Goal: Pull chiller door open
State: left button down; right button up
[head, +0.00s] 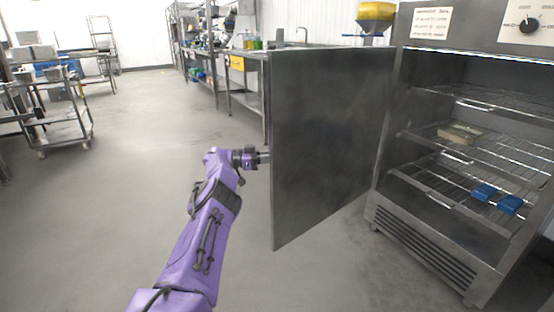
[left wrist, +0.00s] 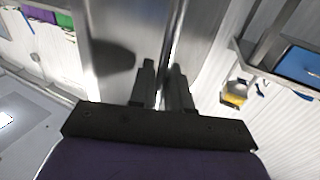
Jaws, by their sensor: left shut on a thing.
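The chiller (head: 420,215) stands at the right in the head view. Its grey metal door (head: 325,140) stands wide open, swung out to the left of the cabinet. My left gripper (head: 262,157) is at the door's far left edge, and its fingertips are partly hidden behind the door. My right gripper is in neither view.
Inside the chiller are wire shelves (head: 490,150) with a tan box (head: 460,133) and blue items (head: 497,198). A steel trolley (head: 55,115) stands at the left. A bench with a sink (head: 300,42) is behind the door. The floor (head: 130,160) between is clear.

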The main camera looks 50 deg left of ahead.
pick_arm(q)
jog(key=shift+s+a+f, duration=0.2)
jog(key=shift+a+f, duration=0.05)
jog(key=shift+f, duration=0.05)
jog(key=c, duration=1.3)
grip_release()
jog(key=shift+s, duration=0.15)
jog(key=v, duration=1)
jog(key=shift+s+a+p, duration=0.25)
jog(key=shift+s+p, duration=0.05)
jog(key=shift+p, duration=0.1)
